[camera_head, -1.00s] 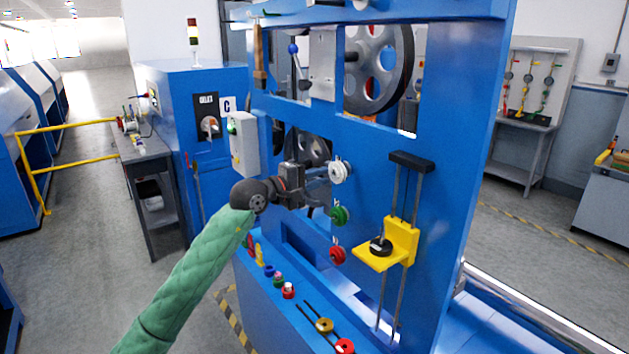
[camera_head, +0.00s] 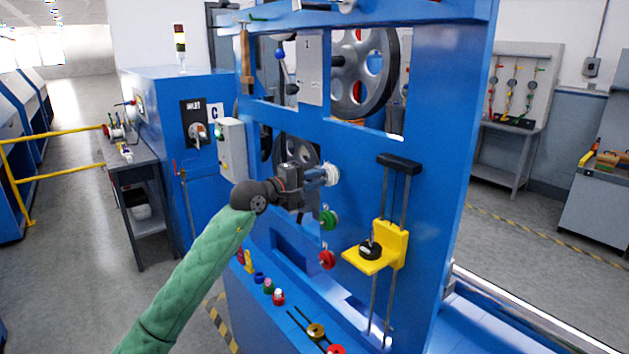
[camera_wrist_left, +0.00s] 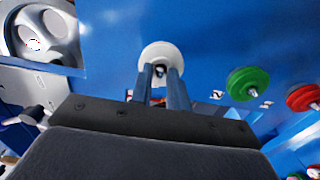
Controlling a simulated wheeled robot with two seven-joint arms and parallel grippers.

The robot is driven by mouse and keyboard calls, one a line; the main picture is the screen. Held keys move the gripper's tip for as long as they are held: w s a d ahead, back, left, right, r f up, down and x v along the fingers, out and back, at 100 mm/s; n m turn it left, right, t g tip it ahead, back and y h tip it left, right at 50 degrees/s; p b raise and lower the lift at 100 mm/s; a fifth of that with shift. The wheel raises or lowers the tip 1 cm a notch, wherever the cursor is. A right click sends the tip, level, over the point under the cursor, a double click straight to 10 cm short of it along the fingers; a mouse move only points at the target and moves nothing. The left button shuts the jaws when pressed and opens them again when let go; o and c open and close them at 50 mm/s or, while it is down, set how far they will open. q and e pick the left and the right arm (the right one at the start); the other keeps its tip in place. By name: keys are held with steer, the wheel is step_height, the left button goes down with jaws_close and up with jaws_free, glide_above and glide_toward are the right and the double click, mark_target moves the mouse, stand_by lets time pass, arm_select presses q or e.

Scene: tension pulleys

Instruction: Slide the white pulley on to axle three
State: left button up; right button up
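The white pulley (camera_head: 332,174) is at the top of a column of coloured pulleys on the blue frame's front. In the left wrist view the white pulley (camera_wrist_left: 158,52) faces me, with a dark axle end at its centre. My left gripper (camera_head: 322,175) is at its face. In the wrist view the left gripper's fingers (camera_wrist_left: 160,78) stand apart, overlapping the pulley's lower part either side of the axle end. Whether the tips touch it is unclear. The green pulley (camera_head: 329,219) and red pulley (camera_head: 327,259) hang below. My right gripper is not in view.
A yellow bracket (camera_head: 377,252) with a black knob rides on two rods to the right. Several small coloured parts lie on the blue ledge (camera_head: 262,310) below. Large spoked wheels (camera_head: 362,75) sit behind the frame.

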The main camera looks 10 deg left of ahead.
arm_select(q)
steer(key=b+v, duration=0.4)
steer(key=v, duration=0.4)
steer(key=shift+b, duration=0.3)
stand_by(0.4)
stand_by(0.4)
